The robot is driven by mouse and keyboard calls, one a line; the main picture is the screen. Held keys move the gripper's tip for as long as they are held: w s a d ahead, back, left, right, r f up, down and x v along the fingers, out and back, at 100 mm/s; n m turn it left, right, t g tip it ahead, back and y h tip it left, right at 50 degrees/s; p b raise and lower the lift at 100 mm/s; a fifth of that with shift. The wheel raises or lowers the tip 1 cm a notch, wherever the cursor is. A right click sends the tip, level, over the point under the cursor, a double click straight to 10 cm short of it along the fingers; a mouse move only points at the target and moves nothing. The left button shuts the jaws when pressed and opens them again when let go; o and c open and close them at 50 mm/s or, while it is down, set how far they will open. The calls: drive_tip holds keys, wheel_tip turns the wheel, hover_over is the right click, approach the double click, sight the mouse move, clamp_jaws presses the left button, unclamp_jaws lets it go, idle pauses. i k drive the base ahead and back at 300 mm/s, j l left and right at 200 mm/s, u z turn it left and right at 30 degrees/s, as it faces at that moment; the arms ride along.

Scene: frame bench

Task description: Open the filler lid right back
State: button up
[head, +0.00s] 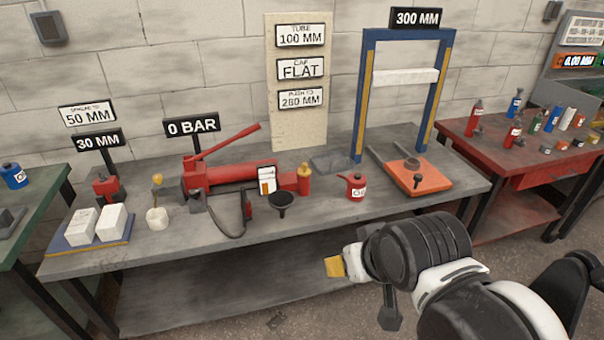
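A red hand pump (232,174) with a long raised lever (225,141) lies on the grey bench. I cannot clearly make out its filler lid at this size. A white and orange card (267,180) stands at the pump's right end and hides part of it. A black funnel (283,199) stands in front of the pump. A red can marked OIL (356,188) is farther right on the bench. My gripper (337,267) is in front of the bench, apart from the pump, with a yellow tip showing. Its other finger is not clearly visible, and nothing is seen held.
A red bottle with a yellow top (304,180) stands beside the card. A black hose (228,228) loops in front of the pump. White blocks (111,223) are at left, a blue press frame (364,100) with an orange plate (415,176) at right. The bench front (330,222) is clear.

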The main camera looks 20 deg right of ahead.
sight(304, 171)
drive_tip(key=i+l, duration=0.2)
drive_tip(key=i, duration=0.35)
drive_tip(key=i+l, duration=0.15)
drive_tip(key=i, duration=0.4)
